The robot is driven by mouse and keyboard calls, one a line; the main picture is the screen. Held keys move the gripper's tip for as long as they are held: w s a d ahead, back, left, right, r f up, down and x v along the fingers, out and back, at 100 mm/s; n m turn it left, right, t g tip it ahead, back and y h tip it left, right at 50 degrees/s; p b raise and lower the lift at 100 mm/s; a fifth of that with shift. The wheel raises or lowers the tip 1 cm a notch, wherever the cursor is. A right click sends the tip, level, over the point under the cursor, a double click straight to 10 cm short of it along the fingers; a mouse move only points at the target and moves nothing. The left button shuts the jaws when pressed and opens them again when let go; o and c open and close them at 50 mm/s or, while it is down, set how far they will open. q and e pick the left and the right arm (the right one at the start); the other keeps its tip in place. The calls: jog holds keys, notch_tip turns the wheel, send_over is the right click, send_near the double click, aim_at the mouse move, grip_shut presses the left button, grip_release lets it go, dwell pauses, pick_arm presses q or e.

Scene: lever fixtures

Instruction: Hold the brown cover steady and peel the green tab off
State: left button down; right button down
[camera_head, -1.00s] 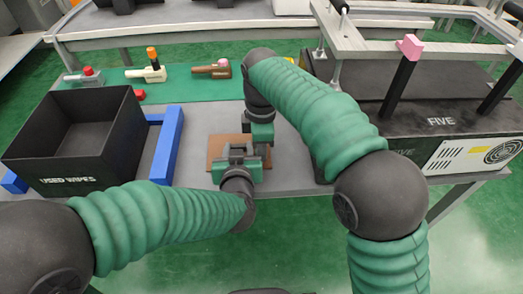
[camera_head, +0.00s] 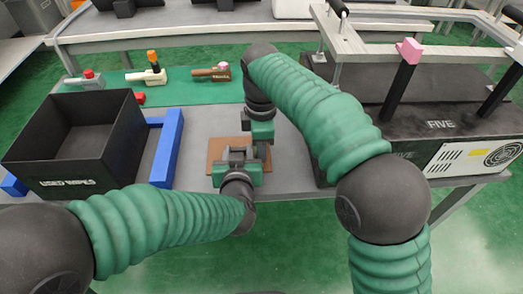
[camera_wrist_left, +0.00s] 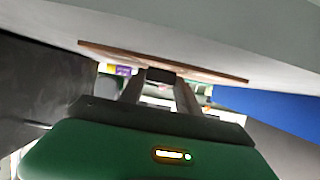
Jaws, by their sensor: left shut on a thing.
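The brown cover (camera_head: 216,154) is a flat square on the grey table, largely hidden under my grippers. In the left wrist view it shows as a thin brown plate (camera_wrist_left: 215,72) seen nearly edge-on. My left gripper (camera_head: 238,154) is over the cover's near part. In the wrist view its fingers (camera_wrist_left: 159,92) are at the plate, shut on a small dark part. My right gripper (camera_head: 263,148) points down at the cover's right side, close beside the left one. Its fingertips are hidden. I cannot make out the green tab.
A black box marked USED WIPES (camera_head: 70,150) stands left, beside a blue frame (camera_head: 166,148). Several small lever fixtures sit on a green mat (camera_head: 185,88) behind. A black machine marked FIVE (camera_head: 435,130) stands right. The table's front edge is close below the cover.

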jog(key=shift+r, duration=1.6)
pick_arm(q)
jog(key=c, duration=0.8)
grip_release()
jog(key=shift+o, duration=0.2)
